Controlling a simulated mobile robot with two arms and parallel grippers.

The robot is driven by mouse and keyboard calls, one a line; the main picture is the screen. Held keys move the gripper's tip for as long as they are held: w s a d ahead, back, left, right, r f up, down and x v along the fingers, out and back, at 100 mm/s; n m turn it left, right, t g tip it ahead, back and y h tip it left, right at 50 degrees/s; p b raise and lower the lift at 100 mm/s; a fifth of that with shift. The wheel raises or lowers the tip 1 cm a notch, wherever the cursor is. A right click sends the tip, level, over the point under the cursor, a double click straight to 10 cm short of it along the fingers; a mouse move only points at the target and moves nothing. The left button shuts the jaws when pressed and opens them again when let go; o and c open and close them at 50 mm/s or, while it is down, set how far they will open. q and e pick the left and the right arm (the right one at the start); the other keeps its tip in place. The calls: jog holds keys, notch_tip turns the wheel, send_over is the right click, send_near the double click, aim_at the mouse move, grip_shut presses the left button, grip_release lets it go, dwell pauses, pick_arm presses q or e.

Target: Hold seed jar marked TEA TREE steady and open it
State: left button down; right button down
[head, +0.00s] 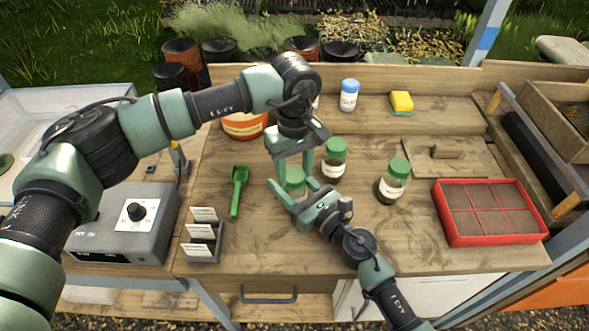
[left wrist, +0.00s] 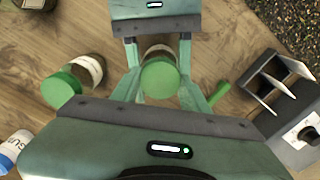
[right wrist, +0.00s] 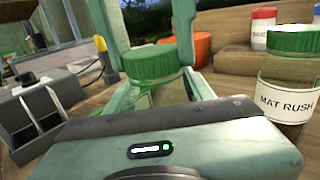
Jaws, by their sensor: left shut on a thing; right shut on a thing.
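A seed jar with a green lid (head: 295,177) stands on the bench between my two grippers. Its label is hidden, so I cannot read TEA TREE. My left gripper (head: 293,178) points down from above and is shut on the green lid; the lid shows between its fingers in the left wrist view (left wrist: 160,77). My right gripper (head: 293,195) comes in low from the front and is shut on the jar's body. In the right wrist view the lid (right wrist: 150,63) sits on the jar, with left fingers beside it.
Two more green-lidded jars (head: 336,150) (head: 397,175) stand to the right; one reads MAT RUSH in the right wrist view (right wrist: 288,98). A green scoop (head: 238,190), label holders (head: 202,236) and a red seed tray (head: 490,240) are nearby. The front bench is mostly clear.

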pick_arm(q)
jog(key=n, duration=2.5)
jog(key=shift+n, duration=0.3)
jog(key=n, duration=0.4)
jog(key=shift+n, duration=0.4)
jog(key=n, duration=0.4)
jog(key=shift+r+n, duration=0.1)
jog(key=shift+n, duration=0.2)
jog(key=n, duration=0.9)
